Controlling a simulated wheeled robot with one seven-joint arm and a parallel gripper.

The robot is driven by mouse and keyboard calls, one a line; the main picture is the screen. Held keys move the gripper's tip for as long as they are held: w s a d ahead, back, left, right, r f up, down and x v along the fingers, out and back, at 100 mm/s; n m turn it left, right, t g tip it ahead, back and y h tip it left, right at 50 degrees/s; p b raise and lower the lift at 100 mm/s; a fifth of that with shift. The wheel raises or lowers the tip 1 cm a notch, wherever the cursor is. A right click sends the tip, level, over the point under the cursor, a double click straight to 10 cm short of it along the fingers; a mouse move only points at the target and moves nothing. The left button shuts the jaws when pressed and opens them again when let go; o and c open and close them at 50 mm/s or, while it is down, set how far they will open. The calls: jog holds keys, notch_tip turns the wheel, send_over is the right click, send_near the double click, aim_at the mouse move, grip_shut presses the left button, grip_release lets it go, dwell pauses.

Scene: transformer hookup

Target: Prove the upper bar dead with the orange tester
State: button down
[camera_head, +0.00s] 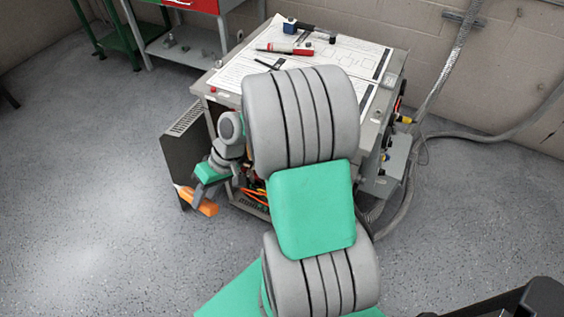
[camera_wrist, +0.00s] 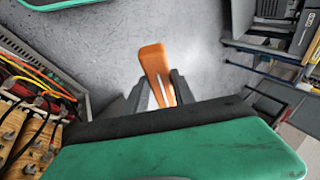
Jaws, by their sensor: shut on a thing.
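An orange tester (camera_head: 199,202) is held in my gripper (camera_head: 203,193) beside the open front of the grey transformer cabinet (camera_head: 186,135), above the floor. The tester also shows in the wrist view (camera_wrist: 155,66), standing out between the two dark fingers of my gripper (camera_wrist: 160,92), which are shut on it. At the left of the wrist view, the cabinet's inside shows several terminals (camera_wrist: 14,120) on tan blocks, with coloured wires. The tester is apart from these terminals. I cannot tell which part is the upper bar. In the head view my arm hides much of the cabinet front.
On the cabinet top lie paper sheets (camera_head: 345,58), a red and white tool (camera_head: 285,48) and a blue and black tool (camera_head: 305,29). Conduits (camera_head: 455,55) run along the right wall. A green and grey bench (camera_head: 180,45) stands at the back left. The floor at left is clear.

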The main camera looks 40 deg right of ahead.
jog(key=d+f+m+t+h+b, duration=0.3)
jog(key=d+f+m, duration=0.45)
jog(key=d, duration=0.45)
jog(key=d+f+m+t+h+b, duration=0.2)
jog(key=d+f+m+t+h, duration=0.15)
jog(key=d+f+m, duration=0.7)
jog(key=w+d+r+n+b, duration=0.1)
jog(key=w+d+n+b, duration=0.1)
jog(key=d, duration=0.7)
jog(key=shift+w+d+r+n+b, duration=0.25)
jog(key=shift+w+n+b, duration=0.15)
jog(key=shift+w+n, duration=0.25)
jog(key=shift+w+d+y, duration=0.1)
jog(key=shift+d+y, duration=0.15)
jog(key=shift+d, duration=0.2)
jog(key=s+a+p, duration=0.2)
jog(key=a, duration=0.4)
jog(key=shift+s+a, duration=0.2)
jog(key=shift+a, duration=0.15)
